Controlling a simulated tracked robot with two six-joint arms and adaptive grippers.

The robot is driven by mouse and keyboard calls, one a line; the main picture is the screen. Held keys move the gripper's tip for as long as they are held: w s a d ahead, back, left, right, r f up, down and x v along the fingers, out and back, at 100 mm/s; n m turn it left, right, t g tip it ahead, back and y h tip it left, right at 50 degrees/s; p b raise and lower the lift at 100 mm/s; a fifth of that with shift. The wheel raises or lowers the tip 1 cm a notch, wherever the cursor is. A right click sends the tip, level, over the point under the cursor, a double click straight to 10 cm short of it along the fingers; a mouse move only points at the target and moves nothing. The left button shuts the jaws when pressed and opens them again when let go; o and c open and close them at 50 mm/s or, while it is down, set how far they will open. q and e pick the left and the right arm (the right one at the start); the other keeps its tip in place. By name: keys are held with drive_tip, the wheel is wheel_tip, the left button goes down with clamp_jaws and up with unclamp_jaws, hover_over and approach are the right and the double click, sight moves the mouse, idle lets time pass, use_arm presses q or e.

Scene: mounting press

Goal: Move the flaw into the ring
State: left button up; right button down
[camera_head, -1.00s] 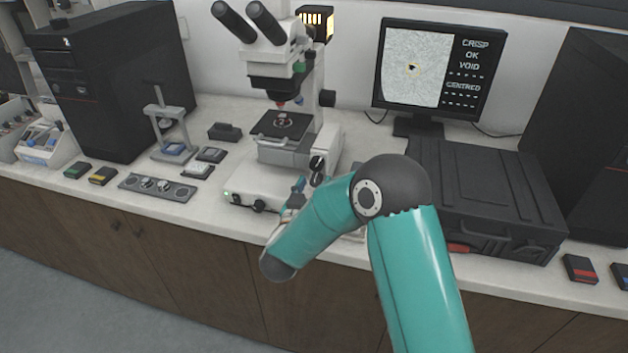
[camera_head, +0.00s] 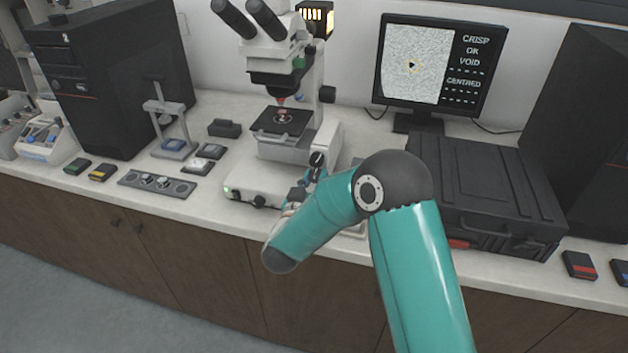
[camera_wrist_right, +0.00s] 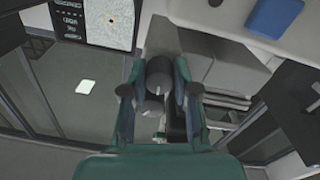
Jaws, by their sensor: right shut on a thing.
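The monitor (camera_head: 443,72) shows a grey speckled picture with a small dark flaw (camera_head: 412,65) near its middle. A thin yellowish ring lies at the flaw; at this size I cannot tell whether the flaw is wholly inside. The microscope (camera_head: 275,60) stands left of the monitor, with a dark stage (camera_head: 262,124) holding a round sample (camera_head: 283,117). My right gripper (camera_head: 310,180) is at the control knobs on the stage's right side, partly hidden by my forearm. In the wrist view its fingers close around a dark round knob (camera_wrist_right: 159,75). My left gripper is out of view.
A large black case (camera_head: 490,195) lies right of my right arm. A small press stand (camera_head: 172,115), a grey tray with knobs (camera_head: 157,185) and small boxes sit to the left. The bench's front edge runs below my forearm.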

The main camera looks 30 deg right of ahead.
drive_tip(key=shift+n, duration=0.6)
drive_tip(key=c, duration=0.9)
unclamp_jaws()
drive_tip(key=shift+o, duration=0.2)
drive_tip(key=shift+a, duration=0.1)
drive_tip(key=v, duration=1.2)
